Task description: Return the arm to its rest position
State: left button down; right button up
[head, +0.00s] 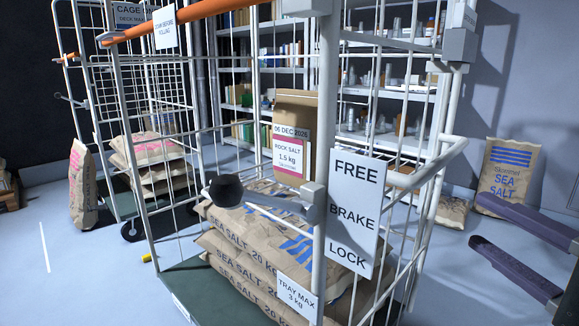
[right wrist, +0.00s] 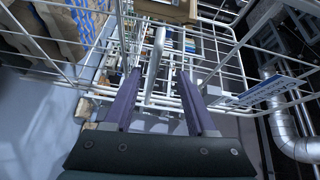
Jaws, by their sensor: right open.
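My right gripper (head: 485,218) is at the right edge of the head view, its two purple fingers apart and nothing seen held. It is to the right of the roll cage (head: 328,110), with a visible gap. In the right wrist view the open fingers (right wrist: 158,74) point toward white cage bars (right wrist: 250,50); a white post shows between them, and I cannot tell how near it is. A lever with a black knob (head: 225,190) sticks out at the cage's front post, by the FREE BRAKE LOCK sign (head: 355,215). My left gripper is out of view.
Stacked sea salt sacks (head: 230,235) lie in the cage, with a rock salt package (head: 291,130) above them. Another cage (head: 130,80) with sacks stands at the left. Shelves (head: 385,90) line the back. A sea salt sack (head: 508,172) leans at the right wall.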

jog(key=s+a+r+n+g+y+p, duration=0.3)
jog(key=s+a+r+n+g+p, duration=0.45)
jog(key=a+n+p, duration=0.45)
jog(key=s+d+r+n+g+h+p, duration=0.2)
jog(key=s+d+r+g+h+p, duration=0.1)
jog(key=s+r+p, duration=0.3)
jog(key=s+d+r+n+g+h+p, duration=0.2)
jog(key=s+r+n+g+h+p, duration=0.15)
jog(key=s+p, duration=0.5)
notch_tip(320, 180, up, 35)
jog(key=p, duration=3.5)
jog(key=shift+w+d+f+m+y, duration=0.15)
jog(key=shift+w+f+m+y, duration=0.05)
jog(key=shift+w+m+y, duration=0.2)
jog(key=shift+s, duration=0.1)
